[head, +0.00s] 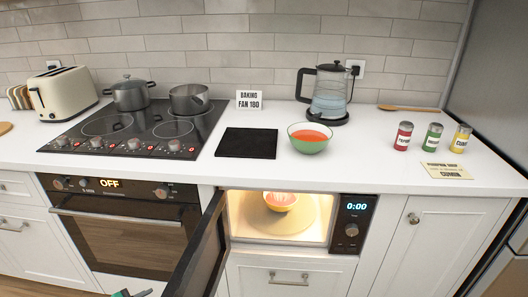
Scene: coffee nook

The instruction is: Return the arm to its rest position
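A small dark and teal tip (130,293), apparently part of my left gripper, shows at the bottom edge, left of the open microwave door (196,254). Its fingers are mostly out of frame, so I cannot tell whether it is open or shut. My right gripper is not in view. The microwave (352,222) is lit inside and reads 0:00. A small bowl (281,203) with reddish contents sits on its turntable. A green bowl (310,146) of orange-red soup stands on the counter above, with no gripper near it.
The microwave door swings out toward me. The oven (130,235) beside it reads OFF. On the counter are a hob with two pots (188,98), a toaster (62,93), a black mat (246,143), a kettle (329,96) and spice jars (403,136). A fridge stands at right.

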